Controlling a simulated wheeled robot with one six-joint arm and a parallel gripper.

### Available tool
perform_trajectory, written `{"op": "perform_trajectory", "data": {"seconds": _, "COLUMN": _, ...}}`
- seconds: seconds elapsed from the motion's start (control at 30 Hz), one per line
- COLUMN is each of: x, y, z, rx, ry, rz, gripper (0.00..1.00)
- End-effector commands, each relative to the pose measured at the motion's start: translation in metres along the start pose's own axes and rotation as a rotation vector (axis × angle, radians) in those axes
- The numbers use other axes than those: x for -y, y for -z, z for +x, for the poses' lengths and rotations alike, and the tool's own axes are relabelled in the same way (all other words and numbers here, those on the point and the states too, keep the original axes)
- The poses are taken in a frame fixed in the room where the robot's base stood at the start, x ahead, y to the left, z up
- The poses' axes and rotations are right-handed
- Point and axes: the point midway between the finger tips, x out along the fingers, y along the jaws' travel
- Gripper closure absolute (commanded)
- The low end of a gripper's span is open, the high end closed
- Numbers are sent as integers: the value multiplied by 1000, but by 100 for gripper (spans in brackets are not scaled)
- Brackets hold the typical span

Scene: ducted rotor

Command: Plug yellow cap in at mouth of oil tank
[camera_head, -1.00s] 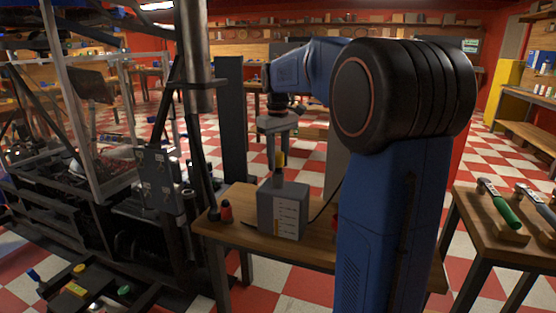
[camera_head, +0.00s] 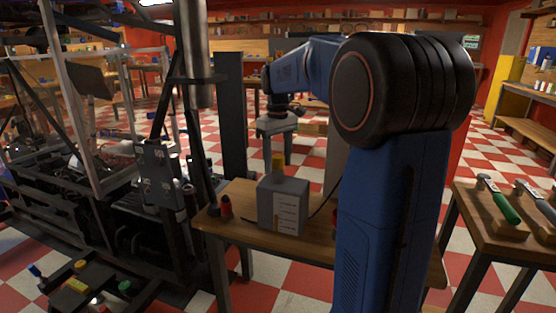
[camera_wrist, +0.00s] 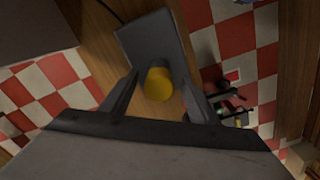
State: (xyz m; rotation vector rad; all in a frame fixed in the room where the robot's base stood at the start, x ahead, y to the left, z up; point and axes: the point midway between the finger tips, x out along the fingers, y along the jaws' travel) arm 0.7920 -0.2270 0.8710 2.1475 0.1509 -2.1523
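The oil tank (camera_head: 283,207) is a grey box with a pale scale on its front, standing on the wooden table. The yellow cap (camera_head: 278,163) sits upright on its top, where the mouth is; the mouth itself is hidden. In the wrist view the cap (camera_wrist: 159,84) shows between the two fingertips, with the grey tank (camera_wrist: 155,42) beyond it. My gripper (camera_wrist: 159,80) is open, with a visible gap between each finger and the cap. In the head view my gripper (camera_head: 277,146) is above and close to the cap.
A red-and-black item (camera_head: 226,208) stands left of the tank on the table (camera_head: 250,236). A dark frame machine (camera_head: 100,190) is at the left.

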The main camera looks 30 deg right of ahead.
Motion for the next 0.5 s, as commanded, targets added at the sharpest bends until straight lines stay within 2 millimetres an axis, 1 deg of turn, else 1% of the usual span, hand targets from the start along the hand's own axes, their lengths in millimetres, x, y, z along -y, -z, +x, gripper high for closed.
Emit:
{"op": "perform_trajectory", "data": {"seconds": 0.3, "x": 0, "y": 0, "z": -3, "rx": -2, "ry": -1, "rz": 0, "gripper": 46}}
{"op": "perform_trajectory", "data": {"seconds": 0.37, "x": 0, "y": 0, "z": -8, "rx": -2, "ry": -1, "rz": 0, "gripper": 46}}
{"op": "perform_trajectory", "data": {"seconds": 0.5, "x": 0, "y": 0, "z": -27, "rx": -4, "ry": -2, "rz": 0, "gripper": 46}}
